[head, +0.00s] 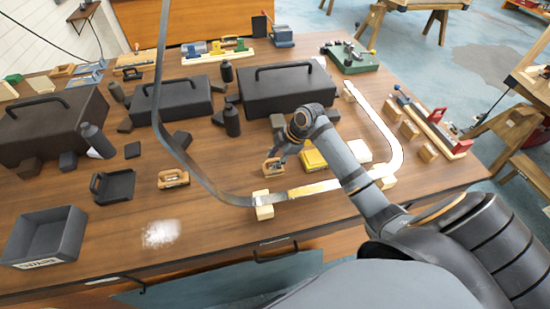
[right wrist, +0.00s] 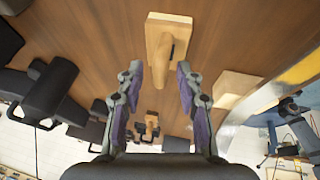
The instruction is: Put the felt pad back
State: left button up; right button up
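Two wooden blocks with raised handles lie on the brown workbench (head: 215,240). One handled block (head: 273,167) is just below my right gripper (head: 287,154), inside the curve of the bent metal strip. It also shows in the right wrist view (right wrist: 167,45), ahead of the spread fingers (right wrist: 160,85). The right gripper is open and empty, with a gap to the block. The other handled block (head: 173,179) lies further left, beside a dark tray. I cannot tell which thing is the felt pad; any felt under the blocks is hidden. My left gripper is out of view.
The long bent metal strip (head: 240,198) rests on small wooden supports (head: 263,205). A yellow box (head: 313,160) and a white pad (head: 357,151) lie close to my right arm. Dark cases (head: 285,95) stand behind. A grey bin (head: 48,232) sits at the front left.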

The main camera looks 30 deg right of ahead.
jog(key=shift+r, duration=0.25)
jog(key=b+v, duration=0.2)
jog(key=v, duration=1)
jog(key=shift+f, duration=0.15)
